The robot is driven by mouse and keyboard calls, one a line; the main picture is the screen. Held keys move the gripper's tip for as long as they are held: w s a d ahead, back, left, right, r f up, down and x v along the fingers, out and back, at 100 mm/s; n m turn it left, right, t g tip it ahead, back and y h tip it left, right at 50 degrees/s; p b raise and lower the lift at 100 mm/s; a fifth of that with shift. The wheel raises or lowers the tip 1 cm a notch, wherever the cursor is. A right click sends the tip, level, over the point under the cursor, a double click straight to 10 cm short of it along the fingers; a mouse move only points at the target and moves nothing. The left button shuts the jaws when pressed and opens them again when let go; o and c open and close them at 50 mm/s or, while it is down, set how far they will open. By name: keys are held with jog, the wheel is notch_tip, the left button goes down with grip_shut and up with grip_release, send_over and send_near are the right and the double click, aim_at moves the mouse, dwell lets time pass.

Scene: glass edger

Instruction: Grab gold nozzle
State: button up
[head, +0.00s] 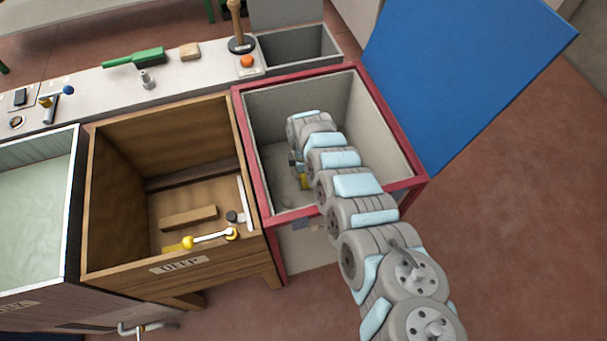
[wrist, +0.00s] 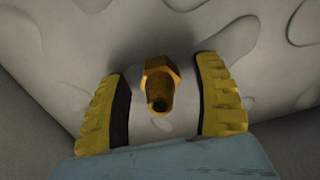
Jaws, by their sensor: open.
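The gold nozzle (wrist: 160,84), a brass hex fitting with a round open end, shows in the wrist view. It lies on the pale, patchy floor of the red-rimmed bin (head: 264,190). My gripper (wrist: 163,105) is open, with one yellow-padded finger on each side of the nozzle and a gap between each finger and it. In the head view my arm reaches down into the bin, and only a bit of my gripper (head: 302,178) shows beside the arm. The nozzle is hidden in the head view.
The bin's walls stand close around my arm. Its blue lid (head: 465,75) is raised at the right. A wooden box (head: 165,130) with a yellow-ended lever (head: 210,238) stands to the left. Behind, a bench holds a green brush (head: 135,58) and an orange button (head: 247,61).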

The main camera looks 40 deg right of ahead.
grip_shut()
